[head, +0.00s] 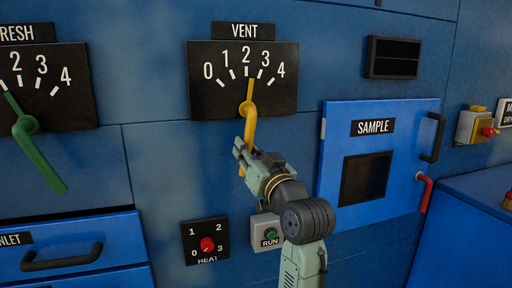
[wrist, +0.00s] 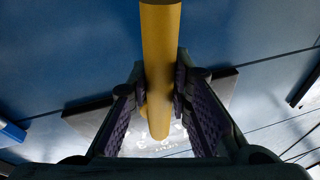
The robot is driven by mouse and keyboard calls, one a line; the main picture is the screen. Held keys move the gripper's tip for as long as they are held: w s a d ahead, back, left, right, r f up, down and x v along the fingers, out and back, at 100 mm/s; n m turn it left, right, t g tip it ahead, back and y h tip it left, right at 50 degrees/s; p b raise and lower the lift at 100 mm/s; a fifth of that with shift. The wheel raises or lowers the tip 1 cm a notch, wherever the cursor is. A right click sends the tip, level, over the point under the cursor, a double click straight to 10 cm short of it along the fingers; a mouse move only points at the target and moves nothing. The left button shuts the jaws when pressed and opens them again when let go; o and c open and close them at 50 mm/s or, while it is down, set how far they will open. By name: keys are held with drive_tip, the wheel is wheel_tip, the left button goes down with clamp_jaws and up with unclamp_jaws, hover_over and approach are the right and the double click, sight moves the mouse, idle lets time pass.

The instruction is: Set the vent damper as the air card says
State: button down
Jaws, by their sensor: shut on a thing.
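The vent damper's yellow lever (head: 249,126) hangs from the black VENT dial plate (head: 199,100), marked 0 to 4. Its pointer end stands almost upright, at the 2 mark or just to its right. My gripper (head: 243,157) is shut on the lower part of the lever. In the wrist view the yellow lever (wrist: 161,60) runs between the two dark padded fingers, and the dial plate (wrist: 222,88) shows behind them. No air card can be made out in either view.
A FRESH dial with a green lever (head: 40,155) is at the left. Below my gripper are a HEAT knob (head: 207,244) and a RUN button (head: 270,234). A SAMPLE door (head: 411,185) with a black handle stands close to my arm's right.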

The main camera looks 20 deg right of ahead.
drive_tip(key=shift+a+r+m+t+h+p, duration=0.15)
drive_tip(key=shift+a+m+h+p, duration=0.15)
drive_tip(key=shift+a+m, duration=0.35)
drive_tip(key=shift+a+r+m+t+h+p, duration=0.2)
drive_tip(key=shift+a+m+p, duration=0.1)
drive_tip(key=shift+m, duration=0.55)
drive_tip(key=c, duration=1.4)
unclamp_jaws()
drive_tip(key=shift+c, duration=0.2)
drive_tip(key=shift+s, duration=0.1)
drive_tip(key=v, duration=1.2)
